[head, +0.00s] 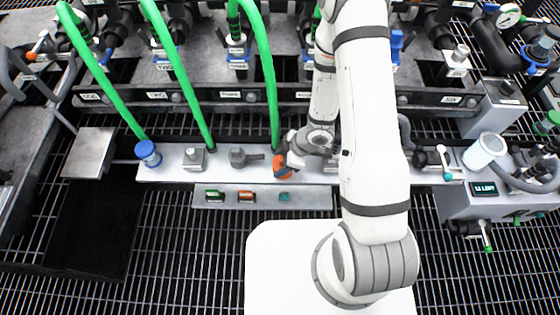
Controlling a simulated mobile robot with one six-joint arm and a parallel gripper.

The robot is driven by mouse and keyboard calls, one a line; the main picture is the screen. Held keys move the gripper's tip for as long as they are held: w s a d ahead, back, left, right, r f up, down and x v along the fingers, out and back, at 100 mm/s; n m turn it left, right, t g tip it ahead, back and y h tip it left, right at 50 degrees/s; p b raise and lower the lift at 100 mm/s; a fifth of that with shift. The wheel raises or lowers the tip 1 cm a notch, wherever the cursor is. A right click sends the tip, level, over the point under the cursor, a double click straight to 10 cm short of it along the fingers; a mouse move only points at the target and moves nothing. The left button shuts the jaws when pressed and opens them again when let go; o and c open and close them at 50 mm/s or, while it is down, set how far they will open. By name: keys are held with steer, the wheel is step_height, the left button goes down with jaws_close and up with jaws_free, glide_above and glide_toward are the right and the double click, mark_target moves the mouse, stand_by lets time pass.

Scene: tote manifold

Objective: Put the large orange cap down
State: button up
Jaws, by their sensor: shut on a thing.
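The large orange cap (283,168) is at the front of the pale metal ledge, just right of the middle of its left part. My gripper (288,158) is shut on it, reaching in from the right. The cap is partly hidden by the gripper fingers. I cannot tell whether the cap touches the ledge or hangs just above it.
The pale ledge (165,167) carries a blue fitting (148,153), a small grey block (193,158) and a dark grey fitting (240,157). Green hoses (180,75) come down to the ledge. A lower panel (315,200) has coloured slots. Dark grating lies in front.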

steer(key=o, duration=1.1)
steer(key=shift+f, duration=0.1)
steer(key=shift+r, duration=0.3)
steer(key=p+v, duration=0.6)
steer(key=v, duration=0.5)
steer(key=shift+d+r, duration=0.25)
steer(key=shift+r, duration=0.05)
